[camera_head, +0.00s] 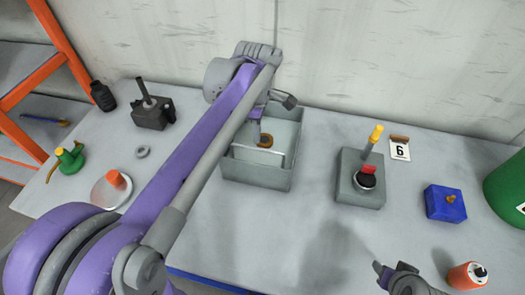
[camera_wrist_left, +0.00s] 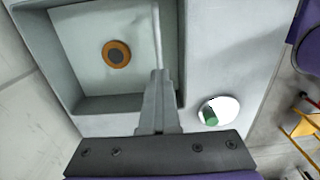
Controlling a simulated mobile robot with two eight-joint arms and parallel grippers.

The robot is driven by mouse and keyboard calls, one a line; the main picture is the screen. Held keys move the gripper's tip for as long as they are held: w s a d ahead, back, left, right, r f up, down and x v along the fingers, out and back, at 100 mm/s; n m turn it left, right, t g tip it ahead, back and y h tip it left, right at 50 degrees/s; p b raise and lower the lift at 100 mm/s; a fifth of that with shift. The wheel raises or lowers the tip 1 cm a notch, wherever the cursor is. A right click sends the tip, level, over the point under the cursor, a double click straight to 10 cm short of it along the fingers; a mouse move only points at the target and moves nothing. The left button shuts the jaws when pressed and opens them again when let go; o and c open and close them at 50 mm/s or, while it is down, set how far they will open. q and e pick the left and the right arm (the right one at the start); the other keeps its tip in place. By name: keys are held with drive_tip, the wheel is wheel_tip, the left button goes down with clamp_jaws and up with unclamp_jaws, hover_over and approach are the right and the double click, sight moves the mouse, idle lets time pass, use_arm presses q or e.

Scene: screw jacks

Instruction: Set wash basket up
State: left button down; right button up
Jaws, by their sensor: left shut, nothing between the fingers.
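A grey open box (camera_head: 257,178) stands on the table at the middle, and its walls also show in the wrist view (camera_wrist_left: 52,62). A pale flat insert (camera_head: 245,154), possibly the wash basket, lies inside it. An orange ring with a dark centre (camera_head: 265,141) sits on this pale surface; it also shows in the left wrist view (camera_wrist_left: 117,54). My left gripper (camera_head: 255,133) reaches over the box, shut and empty, its fingers (camera_wrist_left: 158,78) beside a thin pale upright edge. Contact cannot be told. My right gripper (camera_head: 383,270) is partly in view at the bottom.
Right of the box stand a grey block with a red knob and yellow handle (camera_head: 346,187), a number 6 card (camera_head: 399,148), a blue block (camera_head: 443,205), an orange can (camera_head: 467,275) and a green drum (camera_head: 510,185). Left are a dark jack (camera_head: 149,117) and a white disc (camera_head: 103,194).

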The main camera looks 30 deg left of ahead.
use_arm(q)
drive_tip(key=shift+r+p, duration=0.45)
drive_tip(key=shift+r, duration=0.55)
use_arm(e)
drive_tip(key=shift+w+r, duration=0.3)
drive_tip(key=shift+r, duration=0.45)
use_arm(q)
drive_tip(key=c, duration=1.6)
unclamp_jaws()
drive_tip(key=c, duration=0.7)
unclamp_jaws()
